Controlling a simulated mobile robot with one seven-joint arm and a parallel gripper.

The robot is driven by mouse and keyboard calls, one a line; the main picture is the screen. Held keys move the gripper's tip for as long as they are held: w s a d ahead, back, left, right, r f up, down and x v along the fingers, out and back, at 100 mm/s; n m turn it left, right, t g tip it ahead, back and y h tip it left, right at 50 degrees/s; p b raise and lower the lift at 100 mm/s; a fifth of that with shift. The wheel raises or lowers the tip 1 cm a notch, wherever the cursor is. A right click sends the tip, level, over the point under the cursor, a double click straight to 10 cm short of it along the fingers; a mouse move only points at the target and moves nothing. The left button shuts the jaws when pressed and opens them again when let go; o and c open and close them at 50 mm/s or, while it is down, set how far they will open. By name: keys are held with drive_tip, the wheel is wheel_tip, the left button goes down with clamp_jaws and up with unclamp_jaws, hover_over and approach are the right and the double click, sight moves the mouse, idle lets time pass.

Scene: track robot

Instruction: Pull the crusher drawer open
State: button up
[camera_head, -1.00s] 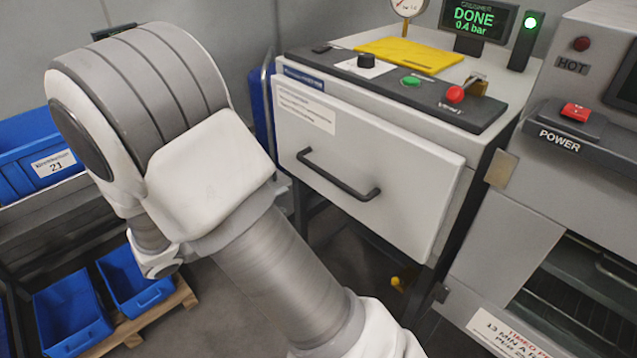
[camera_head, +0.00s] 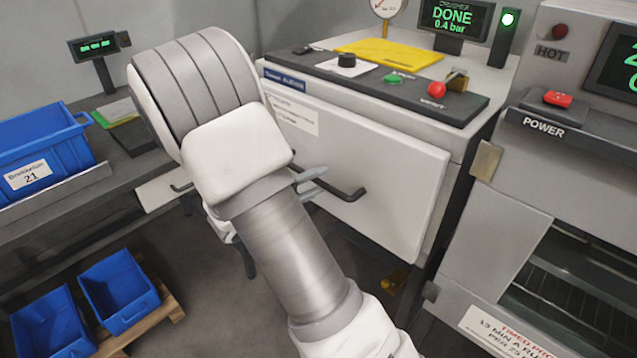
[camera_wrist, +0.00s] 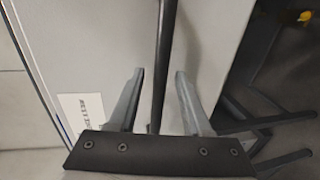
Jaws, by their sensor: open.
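The crusher drawer (camera_head: 400,185) is a light grey front panel under the crusher's control top and looks shut. Its black bar handle (camera_head: 345,192) shows in part in the head view; my arm hides its left part. In the wrist view the drawer front (camera_wrist: 105,50) fills the left and middle, and the handle (camera_wrist: 167,50) runs down between my two fingers. My gripper (camera_wrist: 158,80) is open, with one finger on each side of the handle and a gap on both sides. In the head view its fingers (camera_head: 312,180) show beside my arm at the handle.
The crusher display (camera_head: 455,17) reads DONE, 0.4 bar. A red knob (camera_head: 437,89) and green button (camera_head: 393,78) sit on its top. An oven-like unit (camera_head: 555,150) stands close on the right. Blue bins (camera_head: 118,290) on a pallet lie at lower left.

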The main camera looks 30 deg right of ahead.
drive_tip(key=shift+w+d, duration=0.15)
drive_tip(key=shift+d, duration=0.25)
drive_tip(key=shift+c, duration=0.3)
clamp_jaws()
idle(0.9)
